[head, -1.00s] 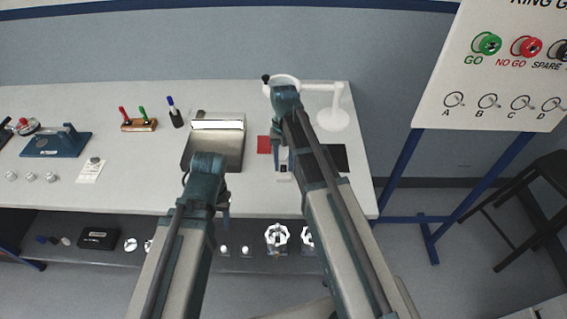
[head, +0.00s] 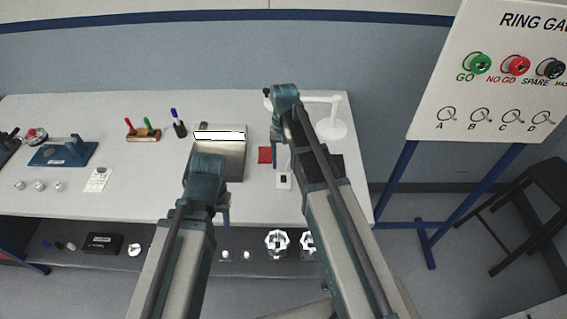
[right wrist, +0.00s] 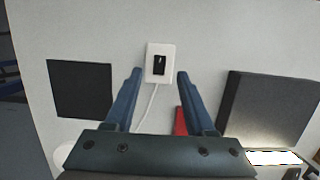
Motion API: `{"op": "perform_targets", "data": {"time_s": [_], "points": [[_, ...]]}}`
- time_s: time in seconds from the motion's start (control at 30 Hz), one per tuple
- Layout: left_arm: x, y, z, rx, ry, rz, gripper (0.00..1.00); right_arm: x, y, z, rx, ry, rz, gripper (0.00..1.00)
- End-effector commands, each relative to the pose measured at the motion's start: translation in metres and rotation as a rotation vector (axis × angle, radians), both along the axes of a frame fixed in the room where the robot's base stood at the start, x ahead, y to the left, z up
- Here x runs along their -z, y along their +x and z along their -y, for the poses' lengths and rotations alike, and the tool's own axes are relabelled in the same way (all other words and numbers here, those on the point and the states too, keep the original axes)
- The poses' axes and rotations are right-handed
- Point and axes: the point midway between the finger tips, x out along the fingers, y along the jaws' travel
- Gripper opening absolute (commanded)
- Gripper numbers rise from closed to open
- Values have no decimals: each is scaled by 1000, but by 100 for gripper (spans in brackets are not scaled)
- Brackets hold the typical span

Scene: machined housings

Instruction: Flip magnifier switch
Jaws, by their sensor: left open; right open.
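The magnifier (head: 330,128) stands at the back right of the table, with a white base, post and arm; its head is partly hidden behind my right wrist. Its switch is a black rocker on a white plate (head: 284,181) near the table's front. In the right wrist view the rocker (right wrist: 160,65) sits just beyond my right gripper (right wrist: 160,75), between the lines of its fingers. The right gripper is open and empty; whether it touches the plate I cannot tell. My left gripper (head: 224,212) is open near the table's front edge, mostly hidden by its wrist.
A grey metal box (head: 226,148) stands left of the switch. A red pad (head: 265,155) lies near it, and a black pad (right wrist: 80,88) shows on the plate's other side. A white cable (right wrist: 150,103) runs from the plate. A ring gauge board (head: 490,90) stands at right.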

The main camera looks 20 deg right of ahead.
Motion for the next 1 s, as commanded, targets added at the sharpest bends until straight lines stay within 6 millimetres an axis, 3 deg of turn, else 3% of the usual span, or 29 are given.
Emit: {"op": "perform_targets", "data": {"time_s": [0.03,0.5,1.0], "points": [[-16,0,0,0,0,0,50,-16,3,1,0,0,0,55],[-80,0,0,2,0,0,50,-80,17,5,0,0,0,55],[-84,0,0,2,0,0,50,-84,19,5,0,0,0,55]]}}
